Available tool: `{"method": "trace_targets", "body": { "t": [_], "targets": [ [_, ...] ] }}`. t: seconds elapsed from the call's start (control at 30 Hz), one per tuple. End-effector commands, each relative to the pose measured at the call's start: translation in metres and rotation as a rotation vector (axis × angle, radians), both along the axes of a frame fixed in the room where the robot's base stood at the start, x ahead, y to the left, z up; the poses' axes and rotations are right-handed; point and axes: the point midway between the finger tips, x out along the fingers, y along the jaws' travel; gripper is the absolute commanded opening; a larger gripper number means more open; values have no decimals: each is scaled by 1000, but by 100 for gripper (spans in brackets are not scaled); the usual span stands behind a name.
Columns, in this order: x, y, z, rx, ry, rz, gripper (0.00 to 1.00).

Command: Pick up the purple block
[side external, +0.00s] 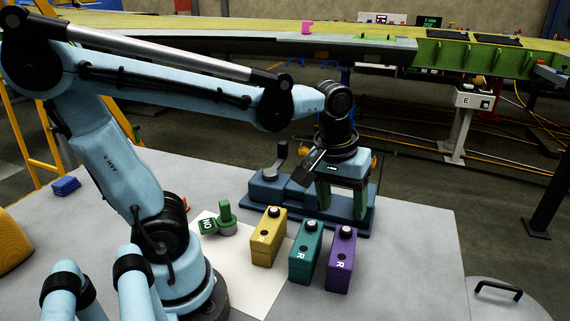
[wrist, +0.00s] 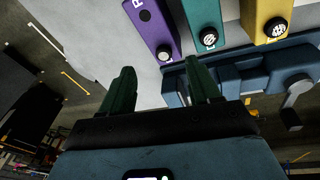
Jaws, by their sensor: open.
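The purple block (side external: 341,261) stands upright on the grey table, at the right end of a row of blocks, with a black knob on top and a letter on its front. It also shows at the top of the wrist view (wrist: 157,32). My gripper (side external: 341,212) is open, its green fingers pointing down behind the row, over the dark blue fixture. In the wrist view my two fingertips (wrist: 160,72) are apart with nothing between them, below the purple block in the picture. The gripper does not touch the block.
A teal block (side external: 305,252) and a yellow block (side external: 268,238) stand left of the purple one. A dark blue fixture (side external: 270,192) with a clamp lies behind. A green piece (side external: 226,219) is on a white sheet (side external: 245,275). Table is clear right of the purple block.

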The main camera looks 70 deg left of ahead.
Motion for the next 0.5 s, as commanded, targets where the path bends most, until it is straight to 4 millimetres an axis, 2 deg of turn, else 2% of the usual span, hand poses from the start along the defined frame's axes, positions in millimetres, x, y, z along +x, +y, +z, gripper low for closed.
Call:
{"method": "trace_targets", "body": {
  "t": [0.2,0.37,0.5],
  "targets": [
    [7,-7,0,-17,162,222,62],
    [8,-8,-4,-16,196,274,62],
    [8,-8,-20,-16,197,276,62]
  ]
}}
